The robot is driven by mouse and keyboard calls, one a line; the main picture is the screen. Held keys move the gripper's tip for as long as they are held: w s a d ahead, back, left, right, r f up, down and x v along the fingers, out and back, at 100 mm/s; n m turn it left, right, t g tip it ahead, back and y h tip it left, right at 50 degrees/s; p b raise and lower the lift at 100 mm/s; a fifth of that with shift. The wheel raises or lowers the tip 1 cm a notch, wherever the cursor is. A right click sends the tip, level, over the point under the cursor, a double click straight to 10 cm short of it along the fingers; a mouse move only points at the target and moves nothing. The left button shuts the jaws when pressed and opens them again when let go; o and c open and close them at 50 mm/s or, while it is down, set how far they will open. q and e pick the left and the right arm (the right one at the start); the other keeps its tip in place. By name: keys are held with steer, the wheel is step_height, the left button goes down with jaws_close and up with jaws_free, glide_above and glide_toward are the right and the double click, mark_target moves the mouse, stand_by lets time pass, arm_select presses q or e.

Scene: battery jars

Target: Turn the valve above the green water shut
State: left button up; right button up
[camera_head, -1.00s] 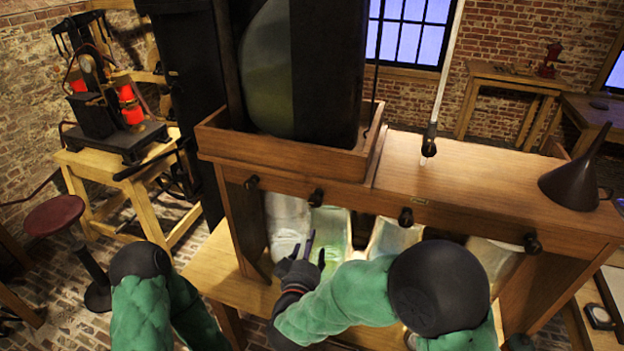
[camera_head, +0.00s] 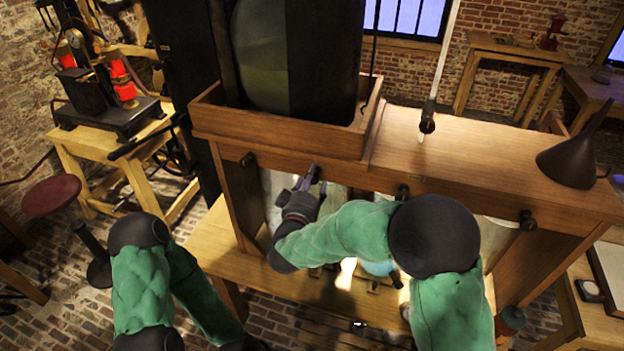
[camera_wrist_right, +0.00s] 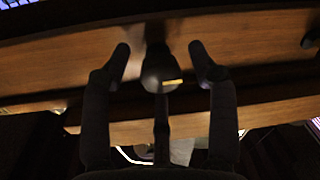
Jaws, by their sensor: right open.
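A row of black valve knobs runs along the wooden cabinet front in the head view. The second knob from the left (camera_head: 316,173) is above the jar with greenish water (camera_head: 334,199), which my right arm and hand now mostly hide. My right gripper (camera_head: 308,180) is at this knob. In the right wrist view the dark knob (camera_wrist_right: 160,68) sits between the two spread fingertips, with a gap on each side. The right gripper (camera_wrist_right: 161,58) is open. My left arm is at the lower left of the head view, and its gripper is out of sight.
Other knobs are to the left (camera_head: 249,160) and right (camera_head: 403,192) of it. The wooden cabinet (camera_head: 470,160) bears a dark funnel (camera_head: 574,160). A red stool (camera_head: 52,195) and a wooden table with an apparatus (camera_head: 108,145) stand at the left.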

steer(key=shift+w+d, duration=0.1)
steer(key=shift+w, duration=0.25)
steer(key=c, duration=1.2)
steer(key=shift+o, duration=0.2)
